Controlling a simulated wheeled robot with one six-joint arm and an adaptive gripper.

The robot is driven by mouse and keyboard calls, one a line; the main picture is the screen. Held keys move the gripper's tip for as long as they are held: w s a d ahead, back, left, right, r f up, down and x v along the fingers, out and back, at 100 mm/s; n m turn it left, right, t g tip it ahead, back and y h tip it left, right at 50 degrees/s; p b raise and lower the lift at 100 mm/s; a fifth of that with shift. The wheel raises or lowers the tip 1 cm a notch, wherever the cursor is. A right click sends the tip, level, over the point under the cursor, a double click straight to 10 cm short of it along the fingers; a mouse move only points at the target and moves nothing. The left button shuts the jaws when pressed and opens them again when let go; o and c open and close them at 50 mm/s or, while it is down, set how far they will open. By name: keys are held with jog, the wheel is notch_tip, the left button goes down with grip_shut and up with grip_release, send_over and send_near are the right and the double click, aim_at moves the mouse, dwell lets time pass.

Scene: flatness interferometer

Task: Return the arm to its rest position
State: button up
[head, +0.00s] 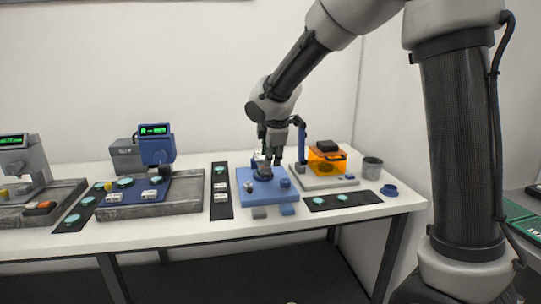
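My arm reaches from the right side of the head view over the white table (330,222). My gripper (264,172) points down over a blue block-shaped device (268,196) near the middle right of the table. The fingertips are small and dark here and overlap the device's top. I cannot tell whether they touch it, hold anything, or are open or shut.
An orange-covered device (326,161) on a light base, a grey cup (372,168) and a blue ring (389,190) stand right of my gripper. Dark mats (340,207) hold teal discs. Instruments with a green display (155,129) stand left. The table's front edge is clear.

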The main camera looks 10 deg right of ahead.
jog(key=s+d+f+m+g+h, duration=0.1)
jog(key=s+d+f+m+g, duration=0.15)
jog(key=s+d+m, duration=0.35)
jog(key=s+d+r+m, duration=0.2)
jog(key=s+d+m, duration=0.2)
jog(key=s, duration=0.5)
jog(key=s+d+r+m+t, duration=0.1)
jog(key=s+d+r+m, duration=0.2)
jog(key=s, duration=0.7)
jog(key=s+d+r+m+y, duration=0.1)
jog(key=s+d+r+m, duration=0.2)
jog(key=s+d+m, duration=0.2)
jog(key=s+d, duration=0.2)
jog(key=s, duration=0.2)
jog(key=shift+s, duration=0.15)
